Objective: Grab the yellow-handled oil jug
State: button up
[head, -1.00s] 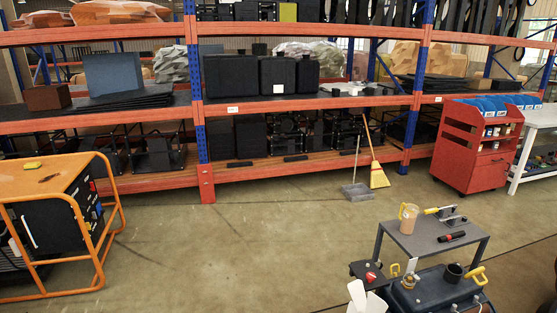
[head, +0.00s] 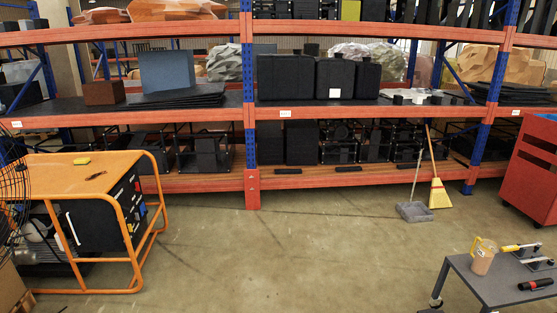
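The yellow-handled oil jug (head: 482,258) stands upright on a small grey table (head: 487,285) at the lower right of the head view. It is translucent with brownish contents, and its yellow handle is on its left side. To its right on the table are a yellow-handled tool (head: 520,247) and a black cylinder with a red band (head: 536,284). My gripper is not in view.
An orange-framed generator (head: 95,215) stands on the floor at left. Orange and blue shelving (head: 250,110) spans the back. A broom (head: 437,185) and dustpan (head: 414,211) stand before it. A red cabinet (head: 530,170) is at right. The middle floor is clear.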

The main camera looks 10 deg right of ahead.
aim_at(487, 249)
jog(key=u, duration=0.15)
jog(key=i, duration=1.6)
jog(key=z, duration=0.45)
jog(key=i, duration=0.75)
jog(key=z, duration=0.65)
jog(key=i, duration=1)
jog(key=z, duration=0.5)
